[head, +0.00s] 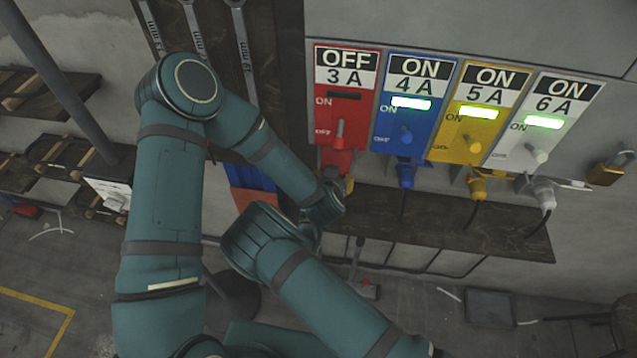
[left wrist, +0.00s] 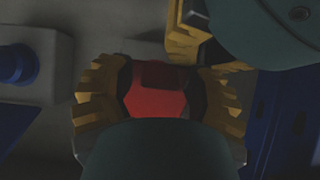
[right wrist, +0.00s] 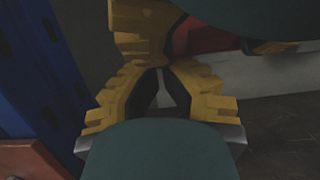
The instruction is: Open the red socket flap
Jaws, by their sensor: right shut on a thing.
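The red socket (head: 336,160) hangs below the red OFF 3A panel (head: 323,110). My left gripper (left wrist: 160,95) has its yellow fingers on both sides of the red socket, which shows between them in the left wrist view (left wrist: 150,103); whether they press on it I cannot tell. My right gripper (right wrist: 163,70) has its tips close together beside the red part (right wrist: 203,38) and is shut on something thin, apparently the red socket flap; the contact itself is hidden. Its yellow finger also shows above the socket in the left wrist view (left wrist: 190,47).
Blue (head: 406,177), yellow (head: 477,187) and white (head: 543,195) sockets with plugs stand to the right, under lit ON panels. A dark wooden ledge (head: 440,225) runs below them. A padlock (head: 607,170) hangs at the far right. Wrenches (head: 243,45) hang upper left.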

